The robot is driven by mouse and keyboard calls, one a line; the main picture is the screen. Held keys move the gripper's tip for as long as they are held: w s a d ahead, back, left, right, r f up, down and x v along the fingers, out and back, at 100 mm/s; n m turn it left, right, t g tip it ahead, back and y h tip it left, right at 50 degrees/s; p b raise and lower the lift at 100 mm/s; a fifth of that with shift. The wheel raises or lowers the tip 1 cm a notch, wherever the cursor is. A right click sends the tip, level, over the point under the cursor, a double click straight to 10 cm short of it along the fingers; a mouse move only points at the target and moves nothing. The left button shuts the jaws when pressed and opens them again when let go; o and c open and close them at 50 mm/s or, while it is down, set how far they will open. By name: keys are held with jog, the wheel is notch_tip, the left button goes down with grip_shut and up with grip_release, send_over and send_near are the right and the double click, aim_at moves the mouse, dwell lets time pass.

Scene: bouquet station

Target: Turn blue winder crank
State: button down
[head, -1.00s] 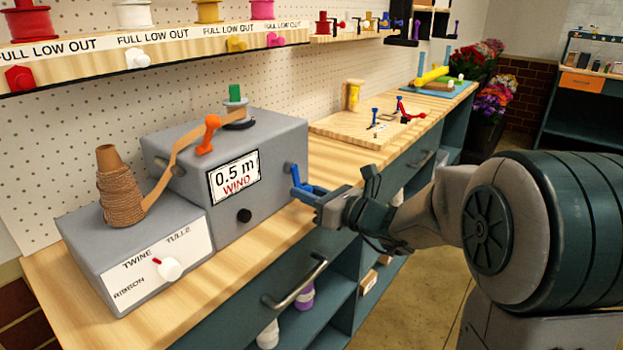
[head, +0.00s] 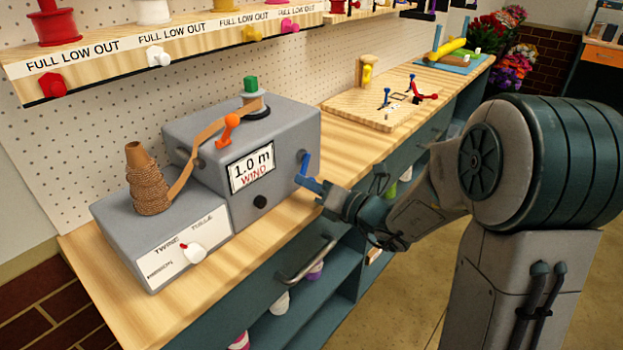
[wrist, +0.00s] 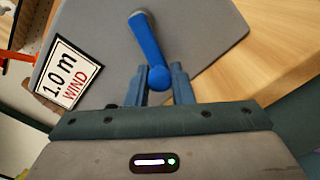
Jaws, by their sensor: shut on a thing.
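The grey winder box (head: 285,135) stands on the wooden counter, with a display (head: 251,168) reading "1.0 m WIND". The blue crank (head: 305,168) is on its right side. My gripper (head: 330,197) is at the crank's outer end. In the wrist view the crank (wrist: 150,45) runs down from its hub to a handle between my two fingers (wrist: 160,85), which are shut on it. The part of the handle deep between the fingers is hidden.
A twine cone (head: 147,180) stands on a lower grey box with a selector knob (head: 194,252). An orange lever (head: 229,130) and a ribbon are on top of the winder. A drawer handle (head: 305,262) juts out below the counter edge. A wooden board (head: 385,105) lies behind.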

jog(key=shift+r, duration=0.1)
dwell(0.3)
jog(key=c, duration=1.3)
grip_release()
jog(key=shift+o, duration=0.2)
jog(key=shift+d, duration=0.1)
jog(key=v, duration=1.3)
jog(key=shift+s+d, duration=0.25)
